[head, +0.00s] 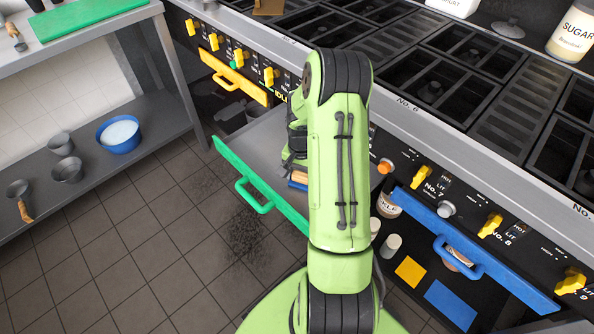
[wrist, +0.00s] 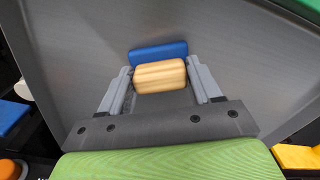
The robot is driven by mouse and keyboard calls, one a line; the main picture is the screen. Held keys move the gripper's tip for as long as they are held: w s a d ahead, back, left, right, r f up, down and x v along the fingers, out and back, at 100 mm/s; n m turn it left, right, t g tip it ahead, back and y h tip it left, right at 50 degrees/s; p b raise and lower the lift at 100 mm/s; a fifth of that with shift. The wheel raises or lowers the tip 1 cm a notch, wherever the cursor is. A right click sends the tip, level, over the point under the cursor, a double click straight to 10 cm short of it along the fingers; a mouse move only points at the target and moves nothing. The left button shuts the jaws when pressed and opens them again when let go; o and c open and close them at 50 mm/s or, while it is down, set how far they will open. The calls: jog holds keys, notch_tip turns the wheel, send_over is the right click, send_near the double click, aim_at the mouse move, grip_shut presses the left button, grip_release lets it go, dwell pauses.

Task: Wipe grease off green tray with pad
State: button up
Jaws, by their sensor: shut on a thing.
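The green tray is a pulled-out grey metal drawer (head: 262,135) with a green front and handle (head: 240,165). Its grey floor (wrist: 75,60) fills much of the wrist view. The pad has a wooden grip (wrist: 160,76) and a blue face (wrist: 158,52). My gripper (wrist: 160,82) is shut on the wooden grip, one finger on each side. In the head view the pad's wooden grip (head: 300,175) shows just inside the green front, partly hidden by my arm. I cannot tell whether the blue face touches the tray. No grease is clearly visible on the tray parts in view.
A yellow-fronted drawer (head: 232,78) is open at the left, and a blue-fronted one (head: 470,258) at the right. The stove top (head: 400,75) runs above. A steel shelf (head: 85,150) holds a blue bowl (head: 118,133). Dark specks (head: 243,235) lie on the floor.

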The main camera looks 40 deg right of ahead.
jog(key=shift+s, duration=0.4)
jog(key=shift+r+p, duration=0.5)
jog(key=shift+r, duration=0.15)
notch_tip(320, 180, up, 7)
jog(key=p, duration=0.5)
jog(key=shift+r, duration=0.1)
